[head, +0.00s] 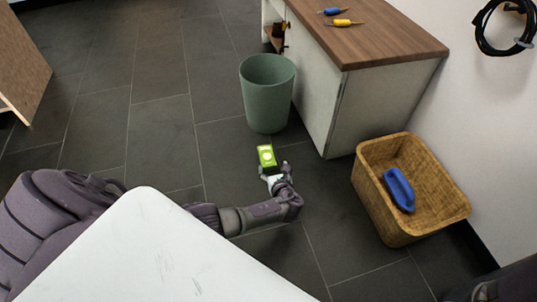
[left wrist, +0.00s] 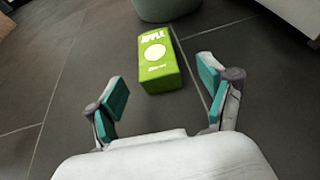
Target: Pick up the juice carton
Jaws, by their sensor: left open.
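My left gripper (head: 272,174) is right at the near side of the carton. In the left wrist view my left gripper (left wrist: 163,98) is open, its teal pads spread wide with nothing between them. My right gripper is not clearly seen.
A green bin (head: 267,95) stands just behind the carton. A wood-topped cabinet (head: 385,35) with screwdrivers on it is at right. A wicker basket (head: 437,205) holding a blue object (head: 399,190) sits lower right. A white tabletop (head: 150,255) fills the near foreground. Floor left of the bin is clear.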

